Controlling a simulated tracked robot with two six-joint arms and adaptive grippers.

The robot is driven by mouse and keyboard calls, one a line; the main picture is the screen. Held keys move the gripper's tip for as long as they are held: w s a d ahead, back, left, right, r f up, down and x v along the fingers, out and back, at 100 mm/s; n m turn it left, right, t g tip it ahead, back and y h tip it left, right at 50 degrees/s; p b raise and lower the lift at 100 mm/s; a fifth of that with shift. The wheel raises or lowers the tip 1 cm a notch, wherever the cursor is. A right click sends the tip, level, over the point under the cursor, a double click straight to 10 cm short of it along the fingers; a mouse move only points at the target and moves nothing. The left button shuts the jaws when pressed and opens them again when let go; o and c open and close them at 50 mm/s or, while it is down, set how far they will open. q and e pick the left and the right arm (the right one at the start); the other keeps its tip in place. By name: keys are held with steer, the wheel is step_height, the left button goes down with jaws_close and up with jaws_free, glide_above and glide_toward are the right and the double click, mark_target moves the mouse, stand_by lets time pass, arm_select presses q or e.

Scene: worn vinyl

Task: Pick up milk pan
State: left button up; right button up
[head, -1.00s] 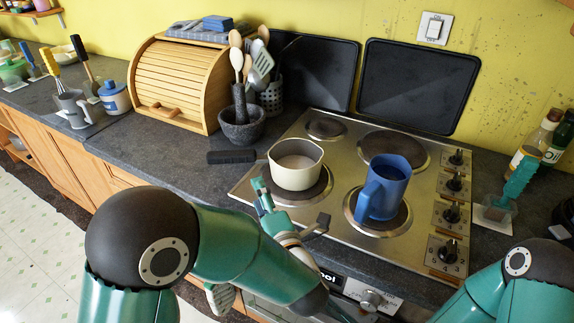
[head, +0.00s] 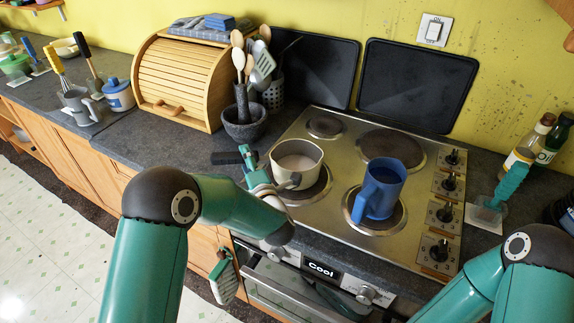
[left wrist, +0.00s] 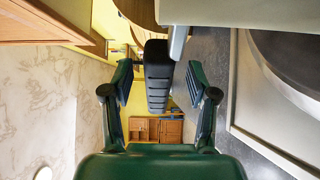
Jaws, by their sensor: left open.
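The milk pan (head: 297,160) is cream with a pale inside and stands upright on the front left hotplate. Its black handle (head: 226,158) sticks out to the left, past the hob's edge over the counter. My left gripper (head: 249,160) is at the handle, close to the pan's left side, and is open. In the left wrist view the ribbed black handle (left wrist: 157,75) lies between the two green fingers, with visible gaps on both sides. The pan's pale body shows at the top of that view. My right gripper is out of view; only part of its arm shows.
A blue jug (head: 380,190) stands on the front right hotplate. A dark mortar (head: 243,128) and a utensil holder (head: 272,95) are behind the handle, near a wooden bread bin (head: 182,88). Control knobs (head: 448,184) line the hob's right side.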

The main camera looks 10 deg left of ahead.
arm_select(q)
steer(key=shift+w+a, duration=0.15)
steer(key=shift+w, duration=0.05)
jaws_close()
stand_by(0.5)
steer(key=shift+r, duration=0.15)
